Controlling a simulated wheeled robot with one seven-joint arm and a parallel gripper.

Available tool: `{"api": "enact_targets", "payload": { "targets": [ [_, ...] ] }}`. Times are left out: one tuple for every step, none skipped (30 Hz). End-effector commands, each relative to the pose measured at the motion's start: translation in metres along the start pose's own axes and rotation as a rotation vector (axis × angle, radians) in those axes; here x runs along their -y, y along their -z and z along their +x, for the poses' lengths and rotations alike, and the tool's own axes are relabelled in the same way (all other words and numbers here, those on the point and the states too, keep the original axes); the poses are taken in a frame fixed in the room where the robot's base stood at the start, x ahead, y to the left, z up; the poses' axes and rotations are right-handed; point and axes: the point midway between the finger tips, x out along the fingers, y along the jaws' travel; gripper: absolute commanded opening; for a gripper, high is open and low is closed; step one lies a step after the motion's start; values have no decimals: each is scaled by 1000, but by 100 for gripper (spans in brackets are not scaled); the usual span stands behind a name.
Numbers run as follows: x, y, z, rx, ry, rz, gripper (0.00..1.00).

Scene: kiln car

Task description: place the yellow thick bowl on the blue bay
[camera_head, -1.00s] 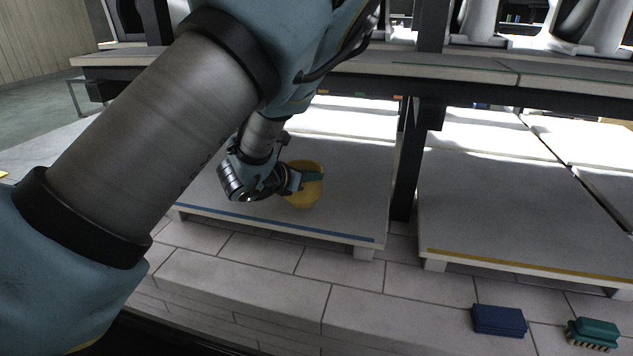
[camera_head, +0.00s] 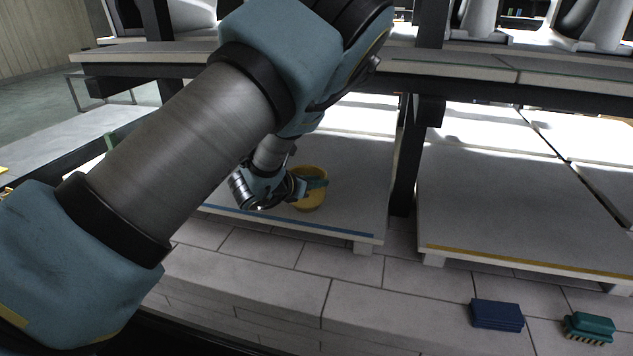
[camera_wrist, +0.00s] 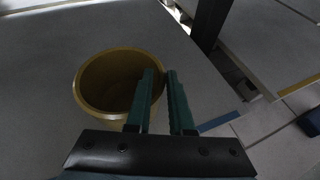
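The yellow thick bowl (camera_head: 311,203) is upright over the pale slab (camera_head: 353,200) with the blue front strip (camera_head: 290,224), the blue bay. I cannot tell whether its base touches the slab. My gripper (camera_head: 318,183) is at the bowl's rim. In the wrist view, the bowl (camera_wrist: 93,90) is left of the fingers and looks empty. One finger of my gripper (camera_wrist: 161,76) is inside the bowl and the other outside, with the wall between them. Part of the bowl is hidden by the fingers.
A dark post (camera_head: 405,160) stands right of the blue bay. Beyond it is a slab with a yellow strip (camera_head: 520,262). A shelf (camera_head: 480,75) runs above both. A blue block (camera_head: 497,315) and a green brush (camera_head: 589,327) lie at the front right.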

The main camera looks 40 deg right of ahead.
Motion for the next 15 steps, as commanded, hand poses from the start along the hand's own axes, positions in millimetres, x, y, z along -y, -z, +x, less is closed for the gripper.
{"api": "enact_targets", "payload": {
  "targets": [
    [0, 0, 0, 0, 0, 0, 27],
    [0, 0, 0, 0, 0, 0, 30],
    [0, 0, 0, 0, 0, 0, 35],
    [0, 0, 0, 0, 0, 0, 38],
    [0, 0, 0, 0, 0, 0, 39],
    [0, 0, 0, 0, 0, 0, 39],
    [0, 0, 0, 0, 0, 0, 39],
    [0, 0, 0, 0, 0, 0, 39],
    [0, 0, 0, 0, 0, 0, 39],
    [0, 0, 0, 0, 0, 0, 39],
    [0, -1, 0, 0, 0, 0, 39],
    [0, -1, -1, 0, 0, 0, 39],
    [0, -2, -1, 0, 0, 0, 39],
    [0, -4, -2, 0, 0, 0, 39],
    [0, -3, -4, 0, -1, -1, 39]
  ]
}}
